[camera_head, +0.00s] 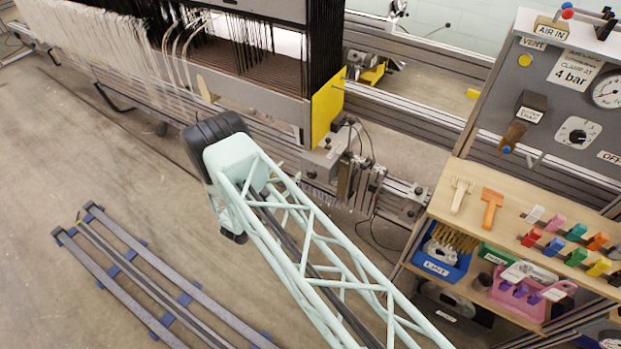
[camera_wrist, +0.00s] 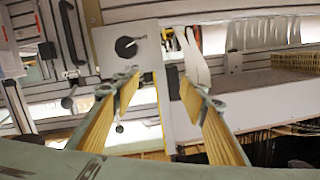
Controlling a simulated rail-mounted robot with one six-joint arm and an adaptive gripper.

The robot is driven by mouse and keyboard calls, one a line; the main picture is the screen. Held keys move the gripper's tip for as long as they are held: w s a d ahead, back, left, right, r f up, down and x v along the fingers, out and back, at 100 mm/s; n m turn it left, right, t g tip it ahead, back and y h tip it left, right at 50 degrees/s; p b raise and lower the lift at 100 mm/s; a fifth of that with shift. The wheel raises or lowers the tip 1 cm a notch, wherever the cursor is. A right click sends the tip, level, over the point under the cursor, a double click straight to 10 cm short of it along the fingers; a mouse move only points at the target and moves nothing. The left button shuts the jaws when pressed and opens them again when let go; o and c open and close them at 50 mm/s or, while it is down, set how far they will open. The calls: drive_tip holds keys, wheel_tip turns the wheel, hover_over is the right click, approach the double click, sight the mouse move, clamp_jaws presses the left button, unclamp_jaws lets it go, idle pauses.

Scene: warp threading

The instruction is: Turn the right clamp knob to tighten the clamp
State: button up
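In the wrist view my gripper (camera_wrist: 160,85) is open, with two fingers spread wide and nothing between them. A round black knob (camera_wrist: 125,47) with a pale pointer mark sits on a grey plate (camera_wrist: 113,63). It lies up and left of the left fingertip, apart from it. I cannot tell for sure whether it is the right clamp knob. In the head view my arm covers the view of my gripper, and no clamp knob can be clearly made out on the loom (camera_head: 270,100) beside the arm's end.
A grey control panel (camera_head: 560,100) with a gauge and a dial stands at the right. Below it a wooden shelf (camera_head: 470,230) holds brushes and coloured clips, with a blue bin (camera_head: 440,262) underneath. Blue-grey rails (camera_head: 140,285) lie on the floor at lower left.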

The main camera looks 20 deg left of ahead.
sight(311, 176)
drive_tip(key=s+d+f+t+h, duration=0.1)
drive_tip(key=s+d+f, duration=0.3)
drive_tip(key=s+f, duration=0.3)
drive_tip(key=shift+d, duration=0.1)
idle(0.4)
drive_tip(key=shift+r+b+x, duration=0.15)
drive_tip(key=shift+b+x, duration=0.5)
drive_tip(key=shift+x, duration=2.75)
drive_tip(key=shift+r+b+x, duration=0.1)
drive_tip(key=shift+b+x, duration=0.55)
drive_tip(key=shift+x, duration=2.75)
drive_tip(key=c, duration=0.9)
